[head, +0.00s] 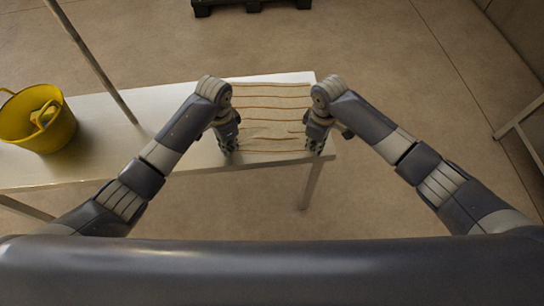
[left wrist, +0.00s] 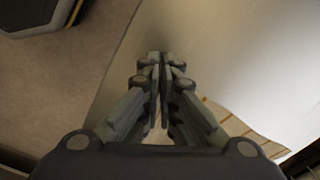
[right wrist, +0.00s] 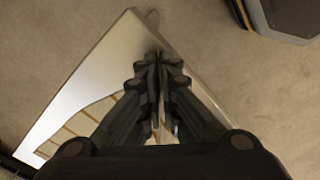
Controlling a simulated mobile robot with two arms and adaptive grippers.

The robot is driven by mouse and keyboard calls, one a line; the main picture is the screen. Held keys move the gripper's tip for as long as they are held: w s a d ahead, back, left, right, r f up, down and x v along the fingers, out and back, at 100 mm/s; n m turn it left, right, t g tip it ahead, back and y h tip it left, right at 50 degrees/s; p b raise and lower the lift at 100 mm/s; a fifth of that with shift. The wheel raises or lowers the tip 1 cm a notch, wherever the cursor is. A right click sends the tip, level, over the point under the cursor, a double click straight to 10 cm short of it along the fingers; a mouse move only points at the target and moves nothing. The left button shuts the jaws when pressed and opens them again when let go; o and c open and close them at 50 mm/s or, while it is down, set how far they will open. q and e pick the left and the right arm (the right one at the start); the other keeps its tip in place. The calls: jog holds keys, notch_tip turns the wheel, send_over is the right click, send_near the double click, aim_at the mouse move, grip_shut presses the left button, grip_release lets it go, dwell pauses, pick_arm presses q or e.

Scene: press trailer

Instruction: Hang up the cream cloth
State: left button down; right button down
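The cream cloth (head: 270,107) has thin brown stripes and lies spread over the right end of the pale metal table (head: 170,97). Its near part looks slightly wrinkled. My left gripper (head: 229,146) is at its near left corner, and my right gripper (head: 317,146) is at its near right corner. Both point down with fingers closed together. The cloth's edge curves in to the fingers in the left wrist view (left wrist: 228,120) and the right wrist view (right wrist: 85,122). The pinched corners are hidden by the fingers.
A yellow bucket (head: 37,118) stands on the left of the table. A dark pallet (head: 250,4) lies on the floor at the back. The floor at right is mostly clear.

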pick_arm(q)
jog(key=shift+a, duration=0.15)
pick_arm(e)
jog(key=shift+d, duration=0.1)
